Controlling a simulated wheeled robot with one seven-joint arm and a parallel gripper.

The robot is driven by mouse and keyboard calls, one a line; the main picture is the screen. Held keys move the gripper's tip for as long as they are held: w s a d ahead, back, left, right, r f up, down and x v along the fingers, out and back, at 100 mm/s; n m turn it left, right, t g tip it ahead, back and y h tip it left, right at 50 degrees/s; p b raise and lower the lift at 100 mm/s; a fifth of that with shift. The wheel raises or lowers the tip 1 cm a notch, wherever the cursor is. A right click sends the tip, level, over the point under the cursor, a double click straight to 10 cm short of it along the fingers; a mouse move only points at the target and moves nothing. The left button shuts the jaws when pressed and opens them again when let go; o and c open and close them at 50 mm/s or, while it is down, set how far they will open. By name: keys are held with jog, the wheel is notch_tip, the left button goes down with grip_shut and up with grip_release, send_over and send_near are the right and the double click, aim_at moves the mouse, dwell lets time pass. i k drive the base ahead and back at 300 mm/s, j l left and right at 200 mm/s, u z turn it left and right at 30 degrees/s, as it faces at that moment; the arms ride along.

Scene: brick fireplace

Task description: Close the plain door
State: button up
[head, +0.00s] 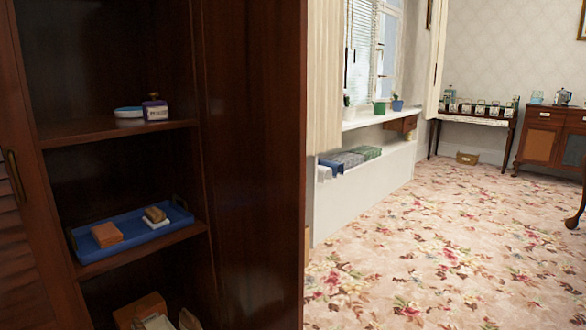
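A dark wooden cabinet (75,130) stands open at the left of the head view, its shelves exposed. A smooth dark wooden panel (255,150) stands upright to the right of the shelves and reaches toward me. It looks like the plain door standing open, but I cannot fully tell it from the cabinet's side wall. No handle shows on it, and its top and bottom are out of frame. A louvered door (25,255) with a brass handle (14,177) is at the far left edge. My gripper is not in view.
Shelves hold a bottle (155,108), a blue tray (130,238) and, lower, a brown box (140,305). Right of the panel is open floral carpet (450,240). A windowsill ledge (370,120), a side table (475,118) and a wooden cupboard (545,135) stand beyond.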

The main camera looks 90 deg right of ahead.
aim_at(251, 56)
jog(key=k+l, duration=0.35)
jog(key=k, duration=0.15)
jog(key=k+l+z, duration=0.15)
jog(key=k+l, duration=0.2)
jog(key=k, duration=0.15)
jog(key=k+l+z, duration=0.15)
jog(key=l, duration=2.1)
jog(key=i+j, duration=0.05)
jog(key=i, duration=0.05)
